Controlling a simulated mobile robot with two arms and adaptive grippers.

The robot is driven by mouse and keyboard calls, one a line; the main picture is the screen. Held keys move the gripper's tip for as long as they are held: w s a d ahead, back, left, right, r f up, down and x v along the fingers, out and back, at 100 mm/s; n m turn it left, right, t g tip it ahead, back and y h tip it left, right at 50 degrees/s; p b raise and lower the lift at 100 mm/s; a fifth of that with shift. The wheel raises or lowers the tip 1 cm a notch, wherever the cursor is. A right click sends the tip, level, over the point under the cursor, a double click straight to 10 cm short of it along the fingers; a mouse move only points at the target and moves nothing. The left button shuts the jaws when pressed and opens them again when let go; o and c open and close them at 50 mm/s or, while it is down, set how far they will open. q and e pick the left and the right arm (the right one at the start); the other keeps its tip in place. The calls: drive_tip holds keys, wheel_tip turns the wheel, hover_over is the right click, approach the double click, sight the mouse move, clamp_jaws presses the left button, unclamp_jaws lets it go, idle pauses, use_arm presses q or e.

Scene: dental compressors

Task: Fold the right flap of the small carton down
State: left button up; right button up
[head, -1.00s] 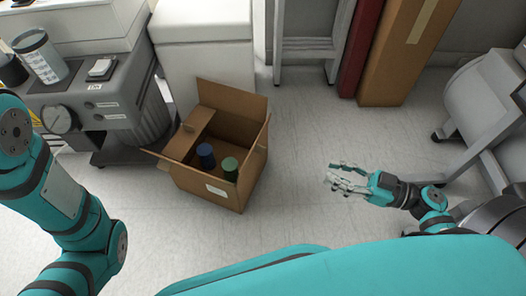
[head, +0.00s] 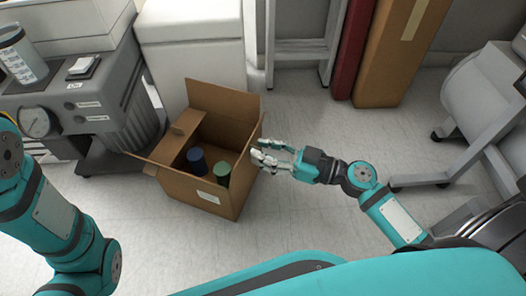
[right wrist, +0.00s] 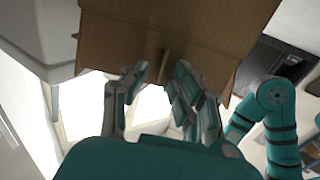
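The small brown carton (head: 185,190) stands open on the floor, with a blue-lidded container (head: 196,160) and a green-lidded container (head: 221,173) inside. Its back flap (head: 222,100) stands up and its left side has a flap (head: 186,141) lying inward over the opening. The right flap is seen nearly edge-on and partly hidden by my right gripper (head: 274,158). That gripper is open and empty at the carton's right side; contact cannot be told. In the right wrist view, a cardboard panel (right wrist: 150,40) lies just beyond the spread fingers (right wrist: 160,88). My left gripper is out of view.
A grey machine with a gauge (head: 75,105) stands left of the carton, and a white cabinet (head: 195,60) behind it. A tall brown box (head: 398,60) and a red panel (head: 352,50) stand at the back. Floor (head: 310,205) is clear right of the carton.

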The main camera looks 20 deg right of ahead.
drive_tip(key=shift+w+a, duration=0.2)
drive_tip(key=shift+a, duration=0.05)
clamp_jaws()
